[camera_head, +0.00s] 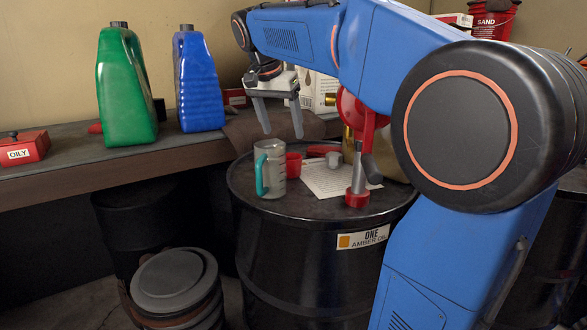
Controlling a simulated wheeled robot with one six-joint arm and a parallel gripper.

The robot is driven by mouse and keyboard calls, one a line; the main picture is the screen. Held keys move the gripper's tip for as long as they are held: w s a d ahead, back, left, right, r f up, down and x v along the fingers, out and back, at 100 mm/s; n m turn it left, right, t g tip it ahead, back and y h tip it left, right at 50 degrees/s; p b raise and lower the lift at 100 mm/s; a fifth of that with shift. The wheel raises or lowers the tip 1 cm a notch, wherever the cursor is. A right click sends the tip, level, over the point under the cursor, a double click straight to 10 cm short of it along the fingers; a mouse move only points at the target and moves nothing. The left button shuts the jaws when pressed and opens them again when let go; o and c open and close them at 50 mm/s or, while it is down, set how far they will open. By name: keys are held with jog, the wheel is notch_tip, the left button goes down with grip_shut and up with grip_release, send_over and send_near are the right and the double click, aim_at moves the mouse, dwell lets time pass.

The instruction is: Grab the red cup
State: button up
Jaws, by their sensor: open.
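My gripper (282,136) hangs above the mug and the cup, fingers pointing down and spread apart. It is open, with nothing between its fingers. The fingertips are above the cup's rim in the picture; the exact gap cannot be told.
A red hand tool (356,197), a paper sheet (325,180) and a red-handled item (323,150) lie right of the cup. Green (122,90) and blue (198,80) jugs and a red OILY box (22,149) stand on the bench. My arm covers the right side.

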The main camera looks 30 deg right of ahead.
aim_at(291, 162)
jog(key=x, duration=1.3)
jog(key=shift+w+d, duration=0.1)
jog(key=shift+d, duration=0.1)
jog(key=c, duration=1.1)
